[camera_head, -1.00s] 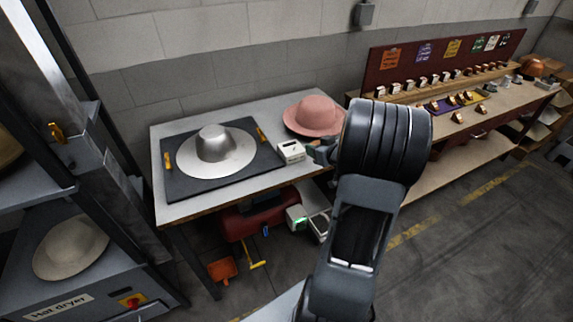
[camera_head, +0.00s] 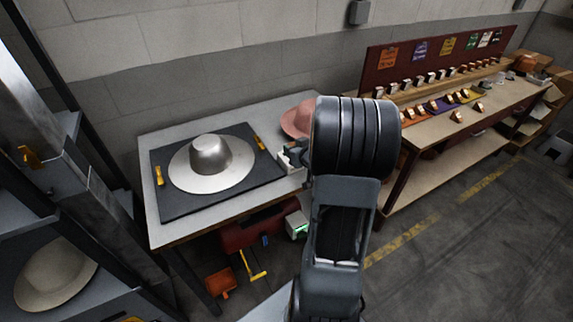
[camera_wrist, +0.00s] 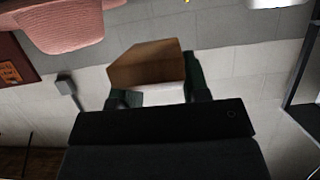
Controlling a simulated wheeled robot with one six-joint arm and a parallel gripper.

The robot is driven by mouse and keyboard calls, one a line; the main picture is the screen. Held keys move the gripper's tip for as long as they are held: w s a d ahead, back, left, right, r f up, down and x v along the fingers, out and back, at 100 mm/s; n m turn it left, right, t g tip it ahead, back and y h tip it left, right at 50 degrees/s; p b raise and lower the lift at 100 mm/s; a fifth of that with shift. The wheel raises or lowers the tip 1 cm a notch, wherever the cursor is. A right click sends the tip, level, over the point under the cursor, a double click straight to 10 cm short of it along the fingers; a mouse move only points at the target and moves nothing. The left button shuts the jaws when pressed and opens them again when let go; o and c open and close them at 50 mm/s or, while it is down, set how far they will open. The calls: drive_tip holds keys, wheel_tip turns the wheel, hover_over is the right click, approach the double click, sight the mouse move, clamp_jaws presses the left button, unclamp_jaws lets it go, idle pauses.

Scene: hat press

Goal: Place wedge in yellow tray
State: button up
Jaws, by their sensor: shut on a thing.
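My gripper (camera_wrist: 158,92) is shut on a wedge (camera_wrist: 150,62), a block with a brown wood-like face and a pale lower face, seen close in the wrist view. The dark green fingers stand on either side of it. In the head view my arm hides the wedge and most of the gripper. The yellow tray (camera_head: 466,97) lies on the long workbench at the right, beside a purple tray (camera_head: 437,106). Small wedge-like blocks sit on and near the trays. My gripper is far to the left of the yellow tray, by the hat table.
The hat table (camera_head: 240,205) bears a metal hat form (camera_head: 210,156) on a dark mat, a small white box (camera_head: 287,160) and a pink hat (camera_head: 298,118), partly hidden by my arm. A shelf rack stands at the left. Floor is open in front of the workbench (camera_head: 425,128).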

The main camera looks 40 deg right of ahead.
drive_tip(key=shift+w+a+f, duration=0.35)
drive_tip(key=shift+a+f, duration=0.05)
drive_tip(key=shift+f, duration=0.15)
drive_tip(key=shift+w+a+f, duration=0.3)
drive_tip(key=shift+a+f, duration=0.05)
drive_tip(key=shift+f, duration=0.2)
drive_tip(key=f, duration=0.3)
drive_tip(key=shift+w+a, duration=0.2)
drive_tip(key=shift+f, duration=0.35)
drive_tip(key=shift+f+b, duration=0.45)
drive_tip(key=shift+b, duration=0.1)
drive_tip(key=o, duration=0.9)
drive_tip(key=shift+r, duration=0.1)
